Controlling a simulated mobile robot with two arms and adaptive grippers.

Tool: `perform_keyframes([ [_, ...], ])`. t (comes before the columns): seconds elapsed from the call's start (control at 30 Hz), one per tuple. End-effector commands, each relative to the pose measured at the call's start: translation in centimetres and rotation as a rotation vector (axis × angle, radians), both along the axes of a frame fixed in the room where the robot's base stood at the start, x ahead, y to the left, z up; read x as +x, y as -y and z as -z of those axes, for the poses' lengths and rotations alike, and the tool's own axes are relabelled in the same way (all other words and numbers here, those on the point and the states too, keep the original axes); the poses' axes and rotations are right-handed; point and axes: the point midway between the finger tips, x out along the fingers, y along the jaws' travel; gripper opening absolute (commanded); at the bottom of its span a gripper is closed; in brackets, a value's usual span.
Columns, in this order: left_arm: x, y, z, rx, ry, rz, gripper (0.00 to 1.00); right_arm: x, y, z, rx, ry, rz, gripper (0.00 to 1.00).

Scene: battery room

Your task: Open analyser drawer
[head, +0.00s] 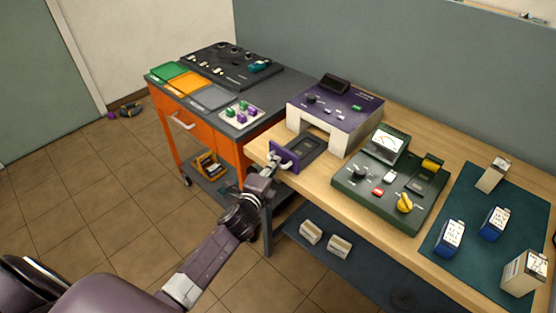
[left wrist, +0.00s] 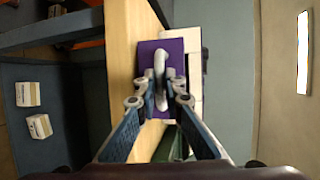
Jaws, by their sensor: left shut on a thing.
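The analyser (head: 335,108) is a purple and white box on the wooden bench. Its drawer (head: 308,145) is pulled out toward the bench's front edge, with a dark tray behind a purple front. My left gripper (head: 277,160) is at the drawer front. In the left wrist view the purple drawer front (left wrist: 176,60) faces me, and my left gripper (left wrist: 160,90) is shut on its pale handle (left wrist: 159,72). The fingers partly cover the handle. My right gripper is in neither view.
A green tester (head: 390,185) with a yellow knob stands right of the drawer. Blue and white batteries (head: 449,238) stand on a dark green mat (head: 475,205). An orange cart (head: 222,148) stands to the left. White boxes (head: 311,232) lie on the lower shelf.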

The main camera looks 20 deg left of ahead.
Motion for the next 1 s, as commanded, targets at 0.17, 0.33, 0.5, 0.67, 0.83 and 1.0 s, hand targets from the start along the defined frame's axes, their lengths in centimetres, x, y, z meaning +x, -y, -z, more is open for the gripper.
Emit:
perform_keyframes([
  [0.17, 0.0, 0.0, 0.0, -0.001, 0.001, 0.0, 0.0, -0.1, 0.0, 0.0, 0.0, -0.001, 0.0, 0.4],
  [0.33, 0.0, 0.0, 0.0, 0.0, 0.0, 0.0, 0.22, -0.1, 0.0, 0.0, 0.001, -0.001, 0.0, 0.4],
  [0.5, 0.1, 0.0, 0.0, 0.0, 0.001, 0.0, 0.27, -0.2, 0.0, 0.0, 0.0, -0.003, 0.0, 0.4],
  [0.67, 0.0, 0.0, 0.0, 0.0, 0.001, 0.0, 0.27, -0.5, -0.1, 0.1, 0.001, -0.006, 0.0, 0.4],
  [0.83, -1.2, 0.1, -0.2, 0.0, 0.0, 0.001, 0.27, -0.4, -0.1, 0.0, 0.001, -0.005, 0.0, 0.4],
  [1.0, -4.2, 0.2, -0.7, 0.0, -0.002, 0.001, 0.27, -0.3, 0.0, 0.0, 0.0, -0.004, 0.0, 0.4],
])
